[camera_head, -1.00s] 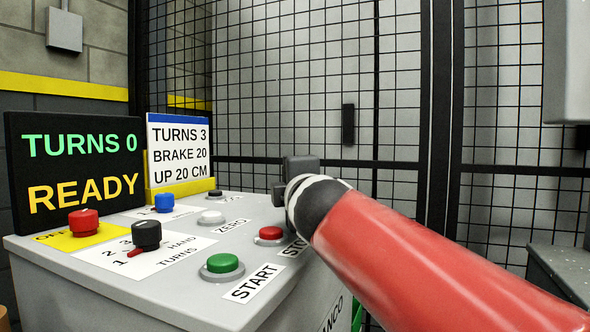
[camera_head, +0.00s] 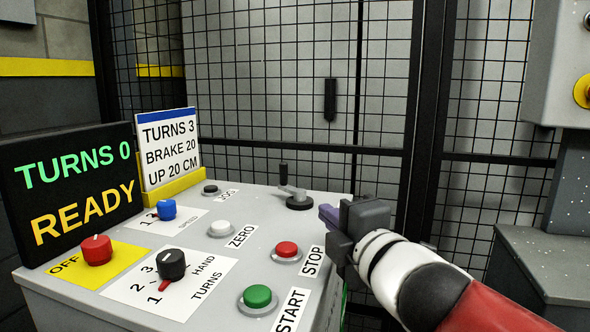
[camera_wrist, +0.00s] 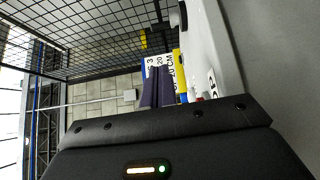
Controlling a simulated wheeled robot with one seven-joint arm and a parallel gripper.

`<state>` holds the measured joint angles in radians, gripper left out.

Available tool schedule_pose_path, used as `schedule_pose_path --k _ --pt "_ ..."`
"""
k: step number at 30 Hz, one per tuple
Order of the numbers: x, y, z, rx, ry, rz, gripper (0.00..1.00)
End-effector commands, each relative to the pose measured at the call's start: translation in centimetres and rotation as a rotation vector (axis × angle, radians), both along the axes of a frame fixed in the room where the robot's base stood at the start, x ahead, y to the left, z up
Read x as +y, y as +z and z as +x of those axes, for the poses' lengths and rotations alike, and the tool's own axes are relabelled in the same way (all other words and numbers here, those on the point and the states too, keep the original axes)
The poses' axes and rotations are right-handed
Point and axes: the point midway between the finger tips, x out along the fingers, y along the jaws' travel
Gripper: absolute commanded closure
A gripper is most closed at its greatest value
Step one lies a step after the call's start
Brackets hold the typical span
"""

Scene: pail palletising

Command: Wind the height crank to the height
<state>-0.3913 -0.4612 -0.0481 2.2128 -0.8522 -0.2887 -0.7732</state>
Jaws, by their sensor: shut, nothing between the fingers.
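The height crank (camera_head: 298,200) is a small dark-knobbed handle on a grey arm and round black base, at the far right of the grey panel top. The display (camera_head: 76,186) reads TURNS 0 and READY. The white card (camera_head: 169,148) reads TURNS 3, BRAKE 20, UP 20 CM. The black turns selector (camera_head: 171,266) has its red pointer towards 1. My gripper (camera_head: 328,214) is shut and empty, right of the crank and apart from it, near the panel's right edge. Its fingers show in the wrist view (camera_wrist: 158,94); the crank is not clearly visible there.
The panel also bears a red OFF knob (camera_head: 96,250), blue speed knob (camera_head: 166,210), white ZERO button (camera_head: 220,228), red STOP button (camera_head: 287,250), green START button (camera_head: 257,297) and black JOG button (camera_head: 210,188). A mesh fence (camera_head: 270,90) stands behind. A grey machine (camera_head: 558,180) is at right.

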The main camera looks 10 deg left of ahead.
Motion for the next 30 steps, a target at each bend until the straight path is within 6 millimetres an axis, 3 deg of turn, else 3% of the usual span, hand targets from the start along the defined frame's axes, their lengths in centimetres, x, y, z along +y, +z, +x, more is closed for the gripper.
schedule_pose_path --k 5,24,30 --pt "0.9 -0.2 1.6 0.003 -0.001 -0.002 1.0" --pt "8.3 0.1 13.2 0.004 0.0 0.0 1.0" --pt "10.0 0.2 15.7 0.002 0.0 0.0 1.0"
